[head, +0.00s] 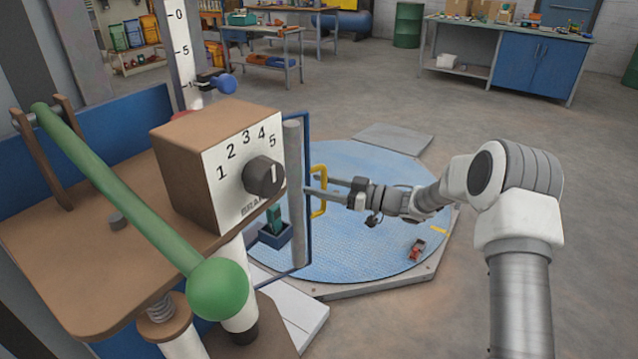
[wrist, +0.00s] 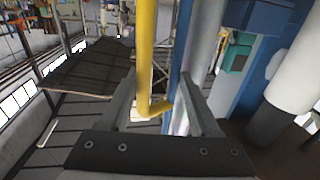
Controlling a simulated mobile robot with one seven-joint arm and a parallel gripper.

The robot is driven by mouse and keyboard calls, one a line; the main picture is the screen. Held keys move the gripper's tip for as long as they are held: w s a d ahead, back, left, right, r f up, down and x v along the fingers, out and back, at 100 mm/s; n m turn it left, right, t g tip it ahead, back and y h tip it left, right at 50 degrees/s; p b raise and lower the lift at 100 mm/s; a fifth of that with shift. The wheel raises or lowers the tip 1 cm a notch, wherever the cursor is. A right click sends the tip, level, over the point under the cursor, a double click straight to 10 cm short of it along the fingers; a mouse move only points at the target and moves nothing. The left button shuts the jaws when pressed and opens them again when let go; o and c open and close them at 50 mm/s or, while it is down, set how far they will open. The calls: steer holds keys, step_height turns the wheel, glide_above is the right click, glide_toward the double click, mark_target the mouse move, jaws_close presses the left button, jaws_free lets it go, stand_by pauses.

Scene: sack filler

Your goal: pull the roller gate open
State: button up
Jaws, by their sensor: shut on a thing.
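The roller gate (head: 307,240) is a narrow upright blue frame seen nearly edge-on, just right of the dial box. A yellow bar handle (head: 321,172) stands on its right side. In the wrist view, the yellow handle (wrist: 147,60) runs upright between my fingers and bends at its lower end toward the blue frame edge. My gripper (head: 316,187) reaches in from the right at the handle's mid height. It is shut on the handle, with one finger on each side in the wrist view. The fingertips partly hide behind the handle and frame.
A brown dial box (head: 185,165) and a green-knobbed lever (head: 130,195) stand left of the gate. A round blue plate (head: 375,255) lies on the floor behind and right, with a small red object (head: 417,250) on it. Floor at the right is open.

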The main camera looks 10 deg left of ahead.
steer(key=p+v, duration=0.2)
steer(key=v, duration=1.5)
steer(key=shift+w+a+r, duration=0.1)
steer(key=shift+w, duration=0.05)
steer(key=w+d+r+m+t+h+p, duration=0.2)
steer(key=w+r+t+h, duration=0.15)
steer(key=r, duration=0.45)
steer(key=w+d+r+m+t+h+p, duration=0.1)
steer(key=w+r+m+t+h, duration=0.15)
steer(key=r+t+h, duration=0.4)
steer(key=s+d+r+m+h+p, duration=0.2)
steer(key=s+d+r+h, duration=0.15)
steer(key=r, duration=0.25)
steer(key=s+d+r+m+h+p, duration=0.1)
steer(key=s+d+r+m+h, duration=0.1)
steer(key=d+r+m+h, duration=0.3)
steer(key=s+d+r+g+p, duration=0.15)
steer(key=s+r, duration=0.25)
steer(key=s, duration=0.5)
steer(key=s+a+f+m+g+p, duration=0.2)
steer(key=s+g, duration=0.1)
steer(key=s, duration=1)
steer(key=s+a+f+m+g+p, duration=0.2)
steer(key=s+g, duration=0.2)
steer(key=s, duration=0.9)
steer(key=shift+a+y, duration=0.25)
steer(key=shift+y, duration=0.2)
